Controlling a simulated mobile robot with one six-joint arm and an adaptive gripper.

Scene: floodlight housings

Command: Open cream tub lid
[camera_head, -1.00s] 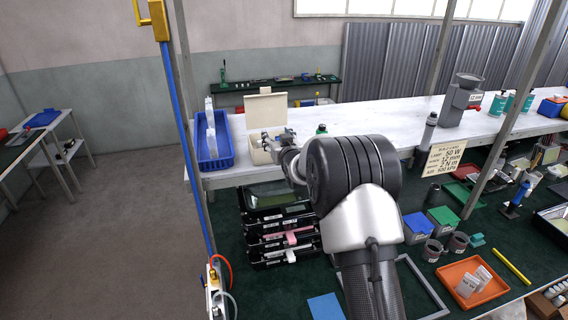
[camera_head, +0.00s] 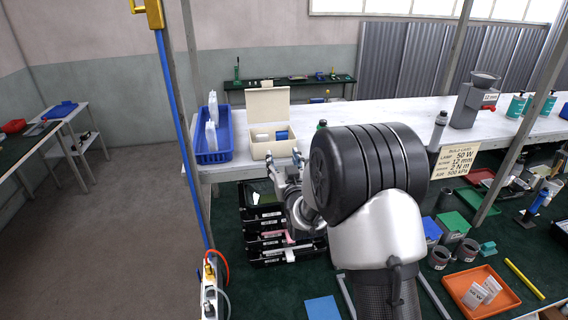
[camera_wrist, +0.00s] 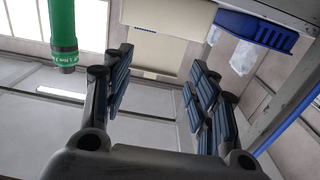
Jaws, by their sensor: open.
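The cream tub (camera_head: 259,151) stands on the white bench, beside the blue bin. Its lid (camera_head: 268,105) stands raised at the back edge, so the tub is open. A white item and a blue item show inside. My gripper (camera_head: 283,170) is in front of the tub and a little below its rim, apart from the lid. In the wrist view, my gripper (camera_wrist: 160,92) has its two padded fingers wide apart with nothing between them. The cream tub also shows there at the top (camera_wrist: 170,15), beyond the fingertips and partly cut off.
Black stacked trays (camera_head: 262,240) lie below the bench front. A post with a blue hose (camera_head: 181,130) rises at the left.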

